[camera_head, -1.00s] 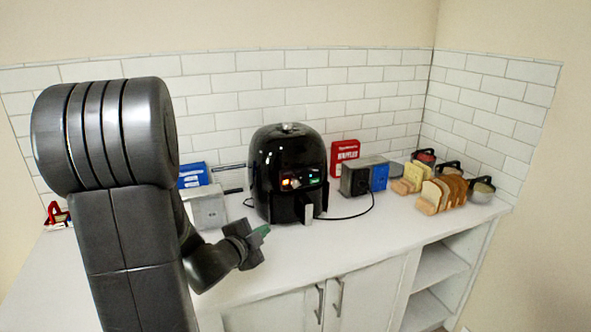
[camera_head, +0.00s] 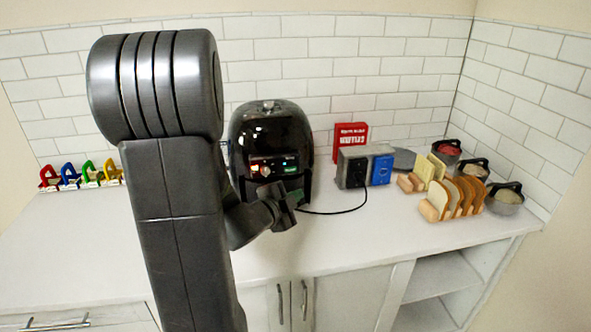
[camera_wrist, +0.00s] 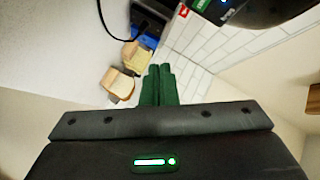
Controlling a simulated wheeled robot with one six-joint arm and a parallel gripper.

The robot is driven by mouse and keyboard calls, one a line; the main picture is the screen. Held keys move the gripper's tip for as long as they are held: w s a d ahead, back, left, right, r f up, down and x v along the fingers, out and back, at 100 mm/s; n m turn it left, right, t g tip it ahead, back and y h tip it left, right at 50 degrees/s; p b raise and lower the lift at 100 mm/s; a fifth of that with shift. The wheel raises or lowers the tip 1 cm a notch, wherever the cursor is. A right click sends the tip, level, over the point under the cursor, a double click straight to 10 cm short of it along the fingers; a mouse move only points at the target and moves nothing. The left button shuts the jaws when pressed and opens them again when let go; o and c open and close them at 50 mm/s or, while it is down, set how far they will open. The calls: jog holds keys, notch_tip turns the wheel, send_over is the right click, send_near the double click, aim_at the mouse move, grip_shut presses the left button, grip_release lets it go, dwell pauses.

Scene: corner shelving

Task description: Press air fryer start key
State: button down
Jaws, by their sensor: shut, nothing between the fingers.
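The black air fryer (camera_head: 270,132) stands on the counter against the tiled wall in the head view. Its front panel (camera_head: 272,167) carries small lit keys, with reddish and white lights at left and green and blue at right; their labels are too small to read. My gripper (camera_head: 281,202) is in front of the fryer's lower front. In the wrist view the green fingers (camera_wrist: 159,84) are together and empty. A dark rounded body, likely the fryer (camera_wrist: 262,12), fills the top right there. The fryer's drawer handle is hidden behind my gripper.
A grey and blue box-like appliance (camera_head: 353,167) and a red box (camera_head: 350,134) stand right of the fryer. Bread slices in a rack (camera_head: 447,201) and several lidded pots (camera_head: 505,200) sit farther right. Coloured letter-like clips (camera_head: 88,174) stand at left. A cable (camera_head: 335,212) lies on the counter.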

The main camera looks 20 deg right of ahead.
jog(key=p, duration=0.2)
send_near(296, 171)
jog(key=shift+s+d+x, duration=0.1)
jog(key=shift+s+x, duration=0.1)
jog(key=shift+x, duration=1.05)
jog(key=shift+s+d+x, duration=0.1)
jog(key=shift+s+x, duration=0.1)
jog(key=shift+x, duration=1.05)
jog(key=shift+f, duration=0.15)
jog(key=shift+w+d, duration=0.1)
jog(key=shift+w, duration=0.3)
jog(key=shift+w+d, duration=0.1)
jog(key=shift+w, duration=0.2)
dwell(0.5)
jog(key=shift+s, duration=0.7)
jog(key=shift+s, duration=0.1)
